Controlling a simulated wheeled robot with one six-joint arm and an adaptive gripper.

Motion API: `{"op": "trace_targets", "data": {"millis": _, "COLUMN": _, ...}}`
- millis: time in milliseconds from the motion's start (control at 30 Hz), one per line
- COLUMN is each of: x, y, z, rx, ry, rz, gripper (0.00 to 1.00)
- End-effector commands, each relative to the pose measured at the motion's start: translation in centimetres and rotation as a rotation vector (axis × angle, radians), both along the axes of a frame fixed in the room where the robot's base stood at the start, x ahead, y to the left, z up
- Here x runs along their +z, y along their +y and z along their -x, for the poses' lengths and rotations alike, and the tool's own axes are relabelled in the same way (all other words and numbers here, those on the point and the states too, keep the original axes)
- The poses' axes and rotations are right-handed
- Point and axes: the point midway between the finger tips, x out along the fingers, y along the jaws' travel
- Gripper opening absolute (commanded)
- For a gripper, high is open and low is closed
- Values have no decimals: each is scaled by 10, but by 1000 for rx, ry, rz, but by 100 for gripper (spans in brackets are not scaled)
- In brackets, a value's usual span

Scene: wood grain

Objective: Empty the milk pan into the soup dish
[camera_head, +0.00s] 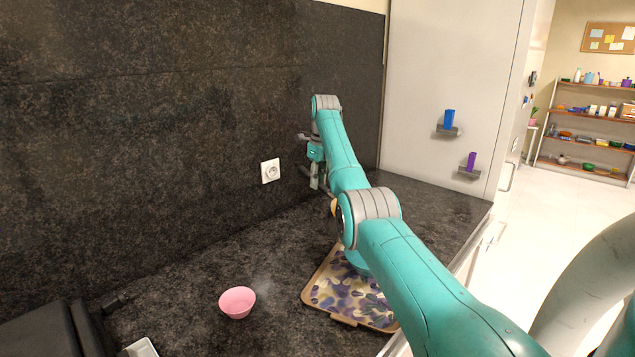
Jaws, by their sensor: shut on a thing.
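A small pink bowl (237,303), which appears to be the soup dish, stands upright on the dark counter, left of the patterned tray. My gripper (316,181) is up near the back wall, pointing down, above and to the right of the bowl in the picture. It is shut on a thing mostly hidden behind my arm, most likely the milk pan. Only a small yellowish bit (333,207) shows just below the gripper, beside my arm. I cannot make out the pan's body, its tilt or its contents. The inside of the bowl looks plain pink.
A patterned tray (322,292) lies right of the bowl, partly under my arm. A black appliance (45,335) and a white item (141,348) are at the lower left. A wall socket (270,170) is behind. The counter around the bowl is clear.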

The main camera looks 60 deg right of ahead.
Motion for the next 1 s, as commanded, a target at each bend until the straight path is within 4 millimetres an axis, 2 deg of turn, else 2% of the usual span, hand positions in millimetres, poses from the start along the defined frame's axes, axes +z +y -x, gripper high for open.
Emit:
{"op": "trace_targets", "data": {"millis": 333, "x": 14, "y": 2, "z": 10, "rx": 1, "ry": -84, "rz": 16, "gripper": 0}}
{"op": "trace_targets", "data": {"millis": 1000, "x": 18, "y": -1, "z": 10, "rx": 3, "ry": -111, "rz": 20, "gripper": 0}}
